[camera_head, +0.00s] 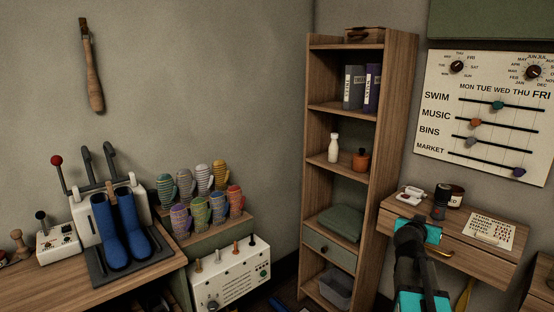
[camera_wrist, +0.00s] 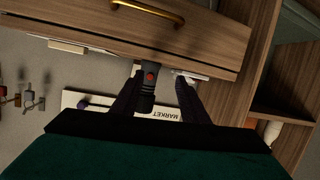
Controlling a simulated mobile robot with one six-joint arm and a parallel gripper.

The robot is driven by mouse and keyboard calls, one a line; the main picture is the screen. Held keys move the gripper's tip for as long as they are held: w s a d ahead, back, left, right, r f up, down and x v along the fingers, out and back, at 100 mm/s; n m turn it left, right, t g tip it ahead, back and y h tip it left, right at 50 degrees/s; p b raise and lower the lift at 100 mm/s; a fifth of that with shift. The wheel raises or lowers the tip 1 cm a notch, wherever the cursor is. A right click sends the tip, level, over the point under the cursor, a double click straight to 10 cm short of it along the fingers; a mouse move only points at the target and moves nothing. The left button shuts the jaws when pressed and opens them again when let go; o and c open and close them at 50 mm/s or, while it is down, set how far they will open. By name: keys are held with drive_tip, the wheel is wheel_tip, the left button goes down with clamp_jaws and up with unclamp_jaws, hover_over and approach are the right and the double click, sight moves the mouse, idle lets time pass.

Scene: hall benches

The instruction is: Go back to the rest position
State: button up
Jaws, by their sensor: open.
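My gripper (camera_head: 409,230) is at the right in the head view, in front of the small wooden wall desk (camera_head: 455,242). In the wrist view its two dark fingers (camera_wrist: 159,78) are spread apart and open. A dark torch-like cylinder with a red button (camera_wrist: 148,88) shows between the fingers in that view; no grip on it is visible. In the head view a dark cylinder (camera_head: 441,203) stands on the desk, behind and right of my gripper. The exact gap between the fingers and the cylinder cannot be told.
The desk also bears a white dish (camera_head: 411,195), a dark jar (camera_head: 456,196) and a printed card (camera_head: 491,231). A tall wooden shelf (camera_head: 312,150) stands left of my arm. A slider board (camera_head: 480,110) hangs above. A bench with blue boots (camera_head: 135,228) is far left.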

drive_tip(key=s+a+f+g+y, duration=0.1)
drive_tip(key=a+f, duration=0.2)
drive_tip(key=f, duration=0.4)
drive_tip(key=s+a+f+n+g+y, duration=0.1)
drive_tip(key=a+f, duration=0.2)
drive_tip(key=f, duration=0.4)
drive_tip(key=s+a+f+g+y, duration=0.1)
drive_tip(key=a+f, duration=0.2)
drive_tip(key=f, duration=0.5)
drive_tip(key=s+a+f+n+g+y+p, duration=0.15)
drive_tip(key=s+a+f, duration=0.3)
drive_tip(key=f, duration=0.45)
drive_tip(key=s+a+f+g+y, duration=0.1)
drive_tip(key=s+a+f+g, duration=0.1)
drive_tip(key=s+a+f, duration=0.5)
drive_tip(key=s+a+f+n+g+y, duration=0.1)
drive_tip(key=s+a+f+g, duration=0.2)
drive_tip(key=s+f, duration=0.45)
drive_tip(key=s+a+f+n+g+y+p, duration=0.15)
drive_tip(key=s+f, duration=0.35)
drive_tip(key=s, duration=0.6)
drive_tip(key=s+a+f+g, duration=0.35)
drive_tip(key=s+f, duration=0.25)
drive_tip(key=s, duration=0.3)
drive_tip(key=s+a+r+n+g+y, duration=0.1)
drive_tip(key=s+a+n+g, duration=0.1)
drive_tip(key=s, duration=0.4)
drive_tip(key=shift+s+a+r+y, duration=0.15)
drive_tip(key=shift+s+a+y, duration=0.2)
drive_tip(key=shift+a, duration=0.55)
